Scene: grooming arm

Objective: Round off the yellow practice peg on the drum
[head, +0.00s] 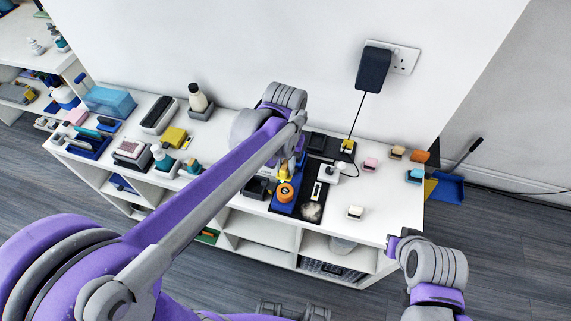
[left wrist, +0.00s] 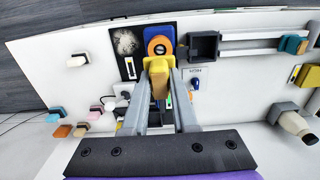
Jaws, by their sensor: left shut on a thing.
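The orange drum (head: 286,193) stands on a blue base on the white bench. In the left wrist view the drum (left wrist: 160,45) shows as an orange ring with a dark centre, just beyond my fingertips. My left gripper (left wrist: 160,92) is shut on the yellow practice peg (left wrist: 155,64), which has a tan part toward me. The peg is at the near edge of the drum in that view; I cannot tell whether they touch. In the head view my left arm partly hides the gripper and peg. My right arm (head: 432,262) is beyond the bench's right front corner; its fingers are not clear.
A black mat (head: 312,208) with a whitish fluffy patch lies beside the drum. A dark open box (left wrist: 205,46) stands close on the other side. Small coloured blocks, including a pink one (head: 370,164), are at the right. A black cord runs up to a wall plug (head: 373,68).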

